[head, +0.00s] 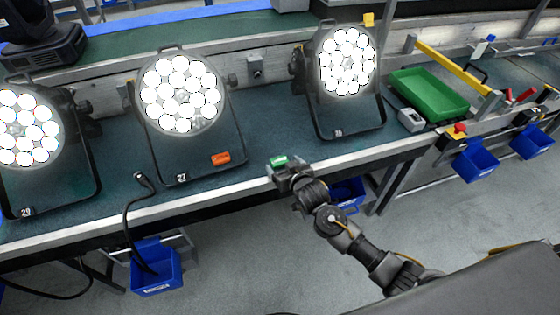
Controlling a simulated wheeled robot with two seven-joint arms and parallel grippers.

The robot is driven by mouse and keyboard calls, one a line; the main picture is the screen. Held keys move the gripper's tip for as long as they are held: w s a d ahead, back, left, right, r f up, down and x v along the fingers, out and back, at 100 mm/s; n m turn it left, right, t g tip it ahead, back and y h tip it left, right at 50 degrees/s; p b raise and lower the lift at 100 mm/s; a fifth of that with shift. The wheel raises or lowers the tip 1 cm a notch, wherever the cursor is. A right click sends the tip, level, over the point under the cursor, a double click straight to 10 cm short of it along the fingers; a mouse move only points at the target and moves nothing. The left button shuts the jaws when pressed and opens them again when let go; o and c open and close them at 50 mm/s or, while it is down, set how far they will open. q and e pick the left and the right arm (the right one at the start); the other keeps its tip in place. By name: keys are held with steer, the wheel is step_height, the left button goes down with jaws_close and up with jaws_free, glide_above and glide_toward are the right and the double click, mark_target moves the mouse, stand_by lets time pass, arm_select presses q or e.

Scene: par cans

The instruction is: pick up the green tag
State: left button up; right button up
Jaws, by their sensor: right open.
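The green tag (278,161) shows as a small green piece near the front of the workbench (236,183), right at the jaws of my right gripper. My right gripper (284,168) is open, with its jaws over the bench edge. The jaws hide part of the tag. I cannot tell whether they touch it. My left gripper is not in view.
Several lit par cans stand on the bench: one at the left (28,130), one in the middle (180,95), one at the right (347,65). An orange tag (221,158) lies by the middle can. A green tray (430,94) and a grey box (411,119) are at right. Blue bins hang below.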

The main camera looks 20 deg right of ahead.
mark_target(282, 163)
steer(key=shift+x, duration=1.5)
steer(key=shift+c, duration=0.3)
steer(key=shift+d, duration=0.1)
steer(key=c, duration=1)
steer(key=shift+r, duration=0.4)
step_height(282, 163, up, 3)
steer(key=shift+s+f, duration=0.15)
steer(key=shift+f, duration=0.05)
steer(key=r+v, duration=0.1)
steer(key=v, duration=0.7)
steer(key=w+d+r+v, duration=0.1)
steer(key=r+v, duration=0.1)
steer(key=v, duration=0.6)
steer(key=shift+d+r, duration=0.15)
steer(key=shift+r, duration=0.1)
